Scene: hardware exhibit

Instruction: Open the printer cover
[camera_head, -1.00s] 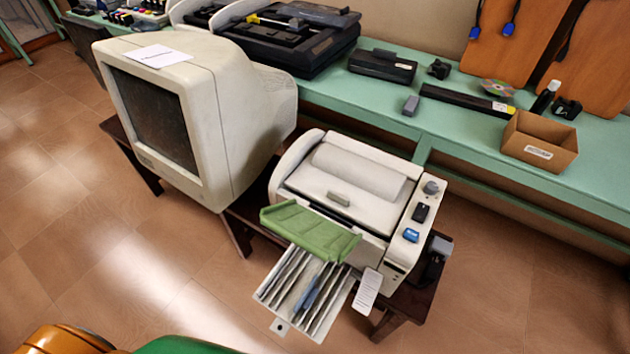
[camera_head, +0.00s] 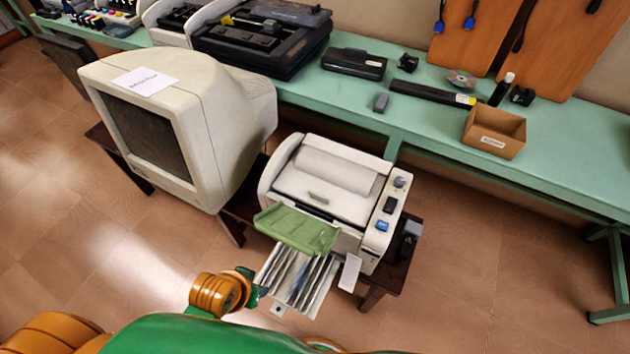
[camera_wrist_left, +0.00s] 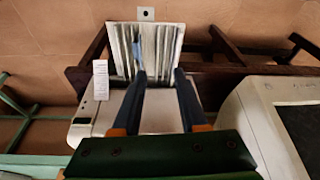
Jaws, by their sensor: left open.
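The printer (camera_head: 368,222) is off-white and stands on a low brown table. Its light cover (camera_head: 335,178) lies down over the top, with a small grey tab at its front edge. A green flap (camera_head: 297,229) sticks out at the front, above a rack of white sheets (camera_head: 300,278). In the left wrist view the scene is upside down. There the two dark fingers of my left gripper (camera_wrist_left: 159,73) are apart with nothing between them, seen against the printer (camera_wrist_left: 100,112) and the sheet rack (camera_wrist_left: 146,50). My right gripper is not in view.
A bulky beige monitor (camera_head: 205,130) stands close at the printer's left. A green bench (camera_head: 425,125) behind holds a dark open machine (camera_head: 260,45), a black box (camera_head: 354,63) and a cardboard box (camera_head: 494,131). Tiled floor (camera_head: 480,260) is free at the right.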

